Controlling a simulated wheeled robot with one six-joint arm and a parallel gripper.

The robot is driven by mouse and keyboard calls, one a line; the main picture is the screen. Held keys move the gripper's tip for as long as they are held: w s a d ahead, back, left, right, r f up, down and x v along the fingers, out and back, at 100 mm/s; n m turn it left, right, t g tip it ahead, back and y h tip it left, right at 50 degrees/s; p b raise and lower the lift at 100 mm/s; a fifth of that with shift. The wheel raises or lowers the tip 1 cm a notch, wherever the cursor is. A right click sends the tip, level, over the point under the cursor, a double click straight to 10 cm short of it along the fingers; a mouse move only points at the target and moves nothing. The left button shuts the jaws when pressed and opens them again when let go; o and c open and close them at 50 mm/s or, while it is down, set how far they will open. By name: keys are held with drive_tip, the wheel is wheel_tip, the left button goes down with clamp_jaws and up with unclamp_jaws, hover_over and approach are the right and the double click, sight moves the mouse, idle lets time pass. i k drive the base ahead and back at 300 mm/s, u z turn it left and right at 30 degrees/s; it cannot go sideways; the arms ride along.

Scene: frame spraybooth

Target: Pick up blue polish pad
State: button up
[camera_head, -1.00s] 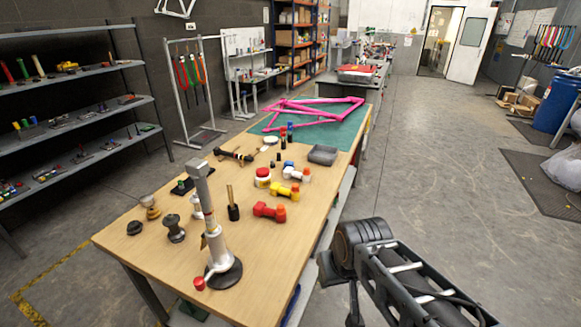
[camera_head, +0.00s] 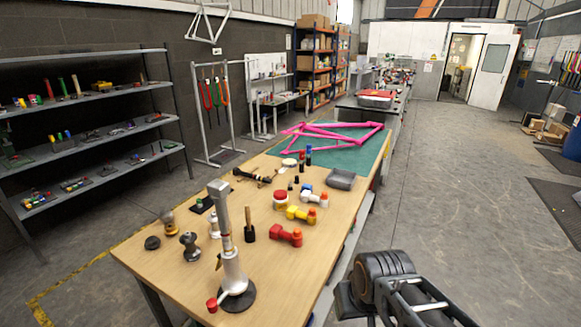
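I cannot make out a blue polish pad for certain. A white and blue tool (camera_head: 313,197) lies on the wooden workbench (camera_head: 170,275), right of a red and white pot (camera_head: 280,200). A small blue-topped bottle (camera_head: 308,154) stands farther back. A pale round disc (camera_head: 290,162) lies near it; it does not look blue. My arm shows at the lower right, beside the bench's right edge and apart from the things on it. I cannot make out my gripper's fingertips.
A tall silver stand (camera_head: 232,255) rises from the bench's front. Yellow (camera_head: 300,214) and red (camera_head: 287,235) tools lie to its right. A pink bicycle frame (camera_head: 330,135) rests on a green mat (camera_head: 365,157). A shelf rack (camera_head: 90,95) stands left.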

sight(305, 186)
drive_tip(key=z, duration=1.5)
drive_tip(key=i, duration=2.8)
drive_tip(key=u, duration=3.4)
drive_tip(key=i, duration=0.45)
